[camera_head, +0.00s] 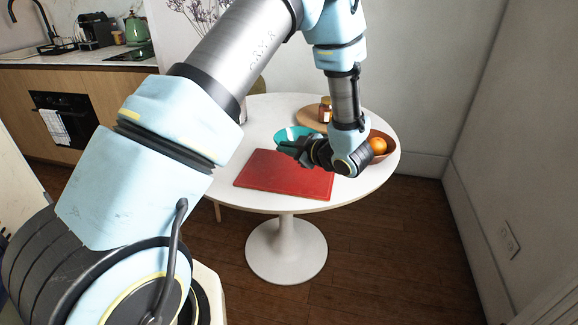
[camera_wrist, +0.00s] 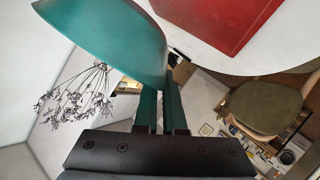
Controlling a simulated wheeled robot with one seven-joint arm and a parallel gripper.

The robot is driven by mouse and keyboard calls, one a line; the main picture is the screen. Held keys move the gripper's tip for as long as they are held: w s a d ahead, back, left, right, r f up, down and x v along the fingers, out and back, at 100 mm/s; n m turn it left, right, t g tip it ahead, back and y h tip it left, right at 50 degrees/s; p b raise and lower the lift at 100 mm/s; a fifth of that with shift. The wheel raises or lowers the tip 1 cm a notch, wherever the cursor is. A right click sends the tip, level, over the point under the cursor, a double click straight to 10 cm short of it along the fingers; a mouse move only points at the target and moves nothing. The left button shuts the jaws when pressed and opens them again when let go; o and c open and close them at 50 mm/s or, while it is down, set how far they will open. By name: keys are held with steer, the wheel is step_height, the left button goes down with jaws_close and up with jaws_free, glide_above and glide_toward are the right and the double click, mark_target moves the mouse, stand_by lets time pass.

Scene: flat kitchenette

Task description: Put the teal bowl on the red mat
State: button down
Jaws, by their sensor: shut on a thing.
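The teal bowl (camera_head: 292,133) is at the back edge of the red mat in the head view, partly hidden by my gripper (camera_head: 284,147). In the wrist view the bowl (camera_wrist: 118,38) fills the upper left, and my gripper (camera_wrist: 165,95) is shut on its rim. The bowl looks tilted in that view; I cannot tell whether it touches the table. The red mat (camera_head: 280,180) lies flat on the white table, in front of the bowl. The mat (camera_wrist: 222,18) also shows at the top of the wrist view.
The round white table (camera_head: 225,185) has a brown bowl with an orange (camera_head: 378,146) at the right, close to my wrist. A round wooden board (camera_head: 307,116) with a small brown jar (camera_head: 325,109) is behind. A chair (camera_wrist: 262,106) shows in the wrist view.

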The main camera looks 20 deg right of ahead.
steer(key=shift+f+p, duration=0.6)
steer(key=shift+f, duration=3.1)
steer(key=c, duration=1.5)
jaws_free()
steer(key=shift+f, duration=0.15)
steer(key=o, duration=0.5)
